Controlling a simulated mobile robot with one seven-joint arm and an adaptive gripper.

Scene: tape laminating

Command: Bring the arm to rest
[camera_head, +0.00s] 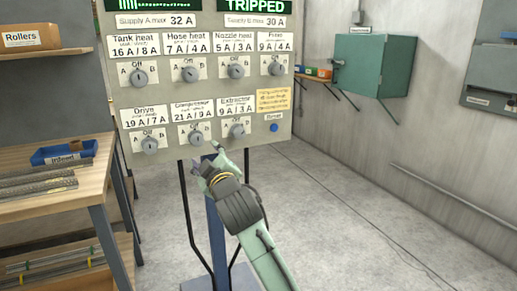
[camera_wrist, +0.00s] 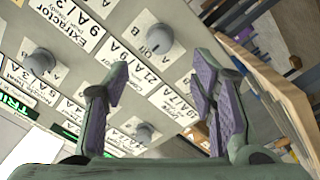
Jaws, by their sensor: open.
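My arm reaches up from the bottom of the head view to the lower edge of a beige control panel (camera_head: 265,150). My gripper (camera_head: 207,158) is just in front of or below that edge, near the Compressor knob (camera_head: 196,138) and the Extractor knob (camera_head: 237,131). In the wrist view my gripper (camera_wrist: 162,85) is open, its purple-padded fingers apart with nothing between them. The Compressor knob (camera_wrist: 160,38) shows above and between the fingertips, apart from them.
The panel's right display (camera_head: 255,6) reads TRIPPED. A blue Reset button (camera_head: 275,127) is at the panel's lower right. A wooden workbench (camera_head: 88,182) with a blue tray (camera_head: 64,151) and rods stands left. A green cabinet (camera_head: 372,66) hangs right.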

